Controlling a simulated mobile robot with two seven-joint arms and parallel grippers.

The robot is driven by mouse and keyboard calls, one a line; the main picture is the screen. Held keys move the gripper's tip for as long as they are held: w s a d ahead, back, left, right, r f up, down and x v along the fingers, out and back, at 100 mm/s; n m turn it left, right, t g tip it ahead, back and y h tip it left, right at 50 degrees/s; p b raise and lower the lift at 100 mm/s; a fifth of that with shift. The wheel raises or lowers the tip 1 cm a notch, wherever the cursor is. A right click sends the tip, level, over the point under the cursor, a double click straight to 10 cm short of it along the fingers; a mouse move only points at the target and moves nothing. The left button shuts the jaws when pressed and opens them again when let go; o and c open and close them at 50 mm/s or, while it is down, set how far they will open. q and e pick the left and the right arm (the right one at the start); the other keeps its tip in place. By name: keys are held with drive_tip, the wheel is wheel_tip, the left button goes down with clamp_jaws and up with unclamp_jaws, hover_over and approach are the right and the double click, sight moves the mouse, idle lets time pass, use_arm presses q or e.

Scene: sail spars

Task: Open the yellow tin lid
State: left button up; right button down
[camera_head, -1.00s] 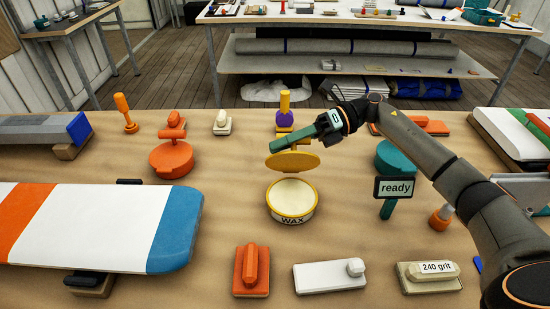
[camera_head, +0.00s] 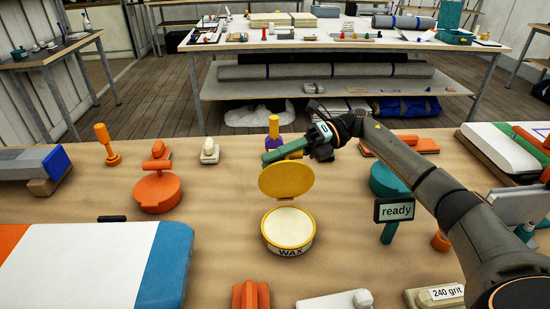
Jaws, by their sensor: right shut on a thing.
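The yellow tin (camera_head: 288,233), labelled WAX, stands on the bench in the middle with pale wax showing inside. Its yellow lid (camera_head: 286,180) is raised at the tin's far side, tilted up steeply with its underside facing me. My left gripper is not in view.
An orange round tin (camera_head: 157,193) stands to the left and a teal one (camera_head: 388,181) to the right, by a "ready" sign (camera_head: 394,210). A purple-and-yellow tool (camera_head: 274,130) stands behind the lid. A striped board (camera_head: 95,262) lies front left.

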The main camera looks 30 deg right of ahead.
drive_tip(key=c, duration=0.7)
unclamp_jaws()
drive_tip(key=shift+o, duration=0.2)
drive_tip(key=s+d+r+b, duration=0.1)
drive_tip(key=d+r+b, duration=0.1)
drive_tip(key=d, duration=1)
drive_tip(key=shift+d+b, duration=0.15)
drive_tip(key=shift+b, duration=0.2)
drive_tip(key=shift+r, duration=0.15)
